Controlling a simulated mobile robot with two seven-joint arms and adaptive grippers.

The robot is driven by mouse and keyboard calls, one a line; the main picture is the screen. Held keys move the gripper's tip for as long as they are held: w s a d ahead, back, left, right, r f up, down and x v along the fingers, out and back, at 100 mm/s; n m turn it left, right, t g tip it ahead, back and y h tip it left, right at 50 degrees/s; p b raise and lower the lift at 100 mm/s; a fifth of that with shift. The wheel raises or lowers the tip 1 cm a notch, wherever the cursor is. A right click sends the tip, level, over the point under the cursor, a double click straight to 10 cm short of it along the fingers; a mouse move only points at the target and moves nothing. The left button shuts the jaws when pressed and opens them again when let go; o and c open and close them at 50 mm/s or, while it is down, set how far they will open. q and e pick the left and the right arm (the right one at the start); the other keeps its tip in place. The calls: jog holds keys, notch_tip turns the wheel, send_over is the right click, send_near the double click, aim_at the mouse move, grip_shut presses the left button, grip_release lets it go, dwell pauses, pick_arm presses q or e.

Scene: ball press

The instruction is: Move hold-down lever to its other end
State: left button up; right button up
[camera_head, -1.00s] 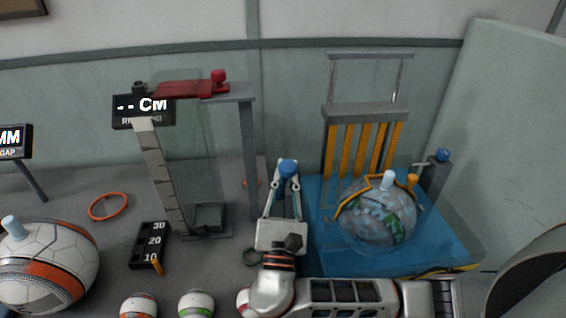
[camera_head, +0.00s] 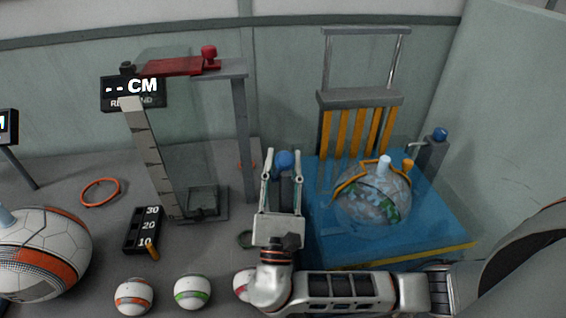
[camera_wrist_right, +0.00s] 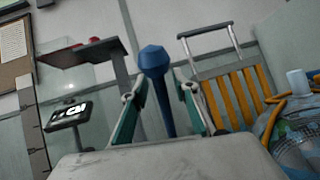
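The lever that appears to be the hold-down lever has a faceted blue knob (camera_head: 284,160) on an upright stem, left of the blue press base (camera_head: 440,225). In the right wrist view the blue knob (camera_wrist_right: 153,60) and blue stem stand between my fingers. My right gripper (camera_head: 283,155) is open, with one finger on each side of the lever. In the wrist view the gripper (camera_wrist_right: 160,98) shows gaps beside the stem, and the knob rises above the fingertips. The lever's foot is hidden by my gripper. My left gripper is not in view.
A clear ball (camera_head: 372,205) with orange trim sits on the press base before yellow bars (camera_head: 350,135). A second blue knob (camera_head: 440,134) tops a grey post at right. A drop stand with a red lever (camera_head: 175,66) stands left. Several balls lie in front.

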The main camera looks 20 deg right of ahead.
jog(key=v, duration=1.2)
